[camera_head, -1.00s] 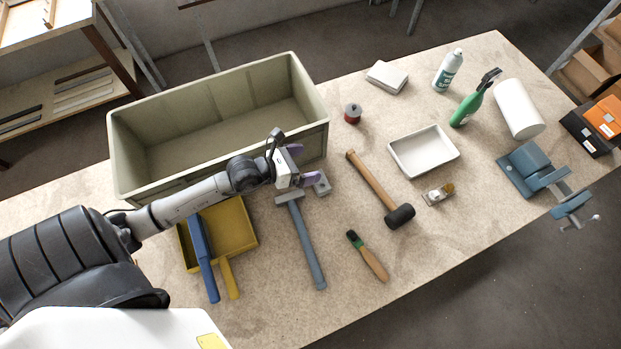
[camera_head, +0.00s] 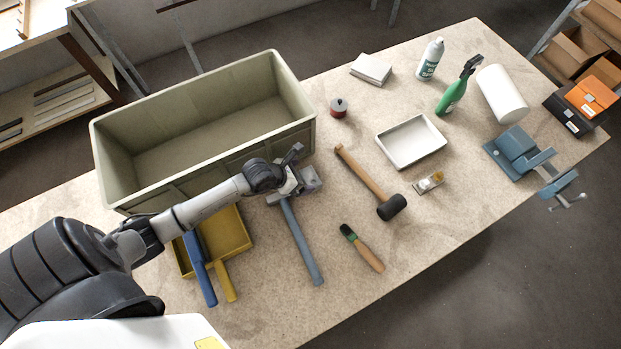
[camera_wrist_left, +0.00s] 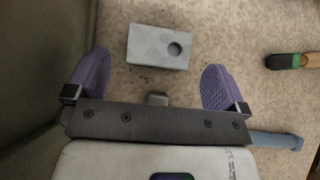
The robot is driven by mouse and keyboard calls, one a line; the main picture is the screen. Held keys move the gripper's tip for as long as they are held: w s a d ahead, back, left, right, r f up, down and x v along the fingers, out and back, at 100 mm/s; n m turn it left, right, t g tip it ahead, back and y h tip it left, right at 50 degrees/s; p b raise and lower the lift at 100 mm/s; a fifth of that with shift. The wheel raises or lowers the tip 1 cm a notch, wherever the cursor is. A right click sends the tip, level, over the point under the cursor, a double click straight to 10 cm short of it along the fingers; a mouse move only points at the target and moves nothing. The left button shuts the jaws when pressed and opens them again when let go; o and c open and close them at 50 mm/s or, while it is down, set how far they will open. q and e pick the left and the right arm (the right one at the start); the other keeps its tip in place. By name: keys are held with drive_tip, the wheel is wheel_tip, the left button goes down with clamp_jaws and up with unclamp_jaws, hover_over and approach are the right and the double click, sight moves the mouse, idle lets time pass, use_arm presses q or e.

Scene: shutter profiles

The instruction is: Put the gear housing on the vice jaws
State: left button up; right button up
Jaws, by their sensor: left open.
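The gear housing (camera_wrist_left: 160,46) is a small grey block with a dark round hole, lying on the bench in the left wrist view. In the head view it (camera_head: 312,178) is a grey shape beside the storage bin, partly covered by my left gripper (camera_head: 297,180). In the wrist view my left gripper (camera_wrist_left: 155,78) is open, with purple fingers wide apart and nothing between them. The housing lies just past the fingertips. The blue vice (camera_head: 520,153) stands at the bench's right edge, its jaws clear. My right gripper is not in view.
A large olive bin (camera_head: 115,175) stands just left of the housing. A grey-handled hammer (camera_head: 300,240) lies just below my gripper.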

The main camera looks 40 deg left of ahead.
sight(311, 177)
use_arm(q)
drive_tip(key=shift+s+f+x, duration=0.1)
drive_tip(key=shift+x, duration=1.35)
drive_tip(key=shift+s+f+x, duration=0.1)
drive_tip(key=shift+x, duration=1.35)
drive_tip(key=c, duration=1)
drive_tip(key=shift+c, duration=0.5)
drive_tip(key=shift+r, duration=0.2)
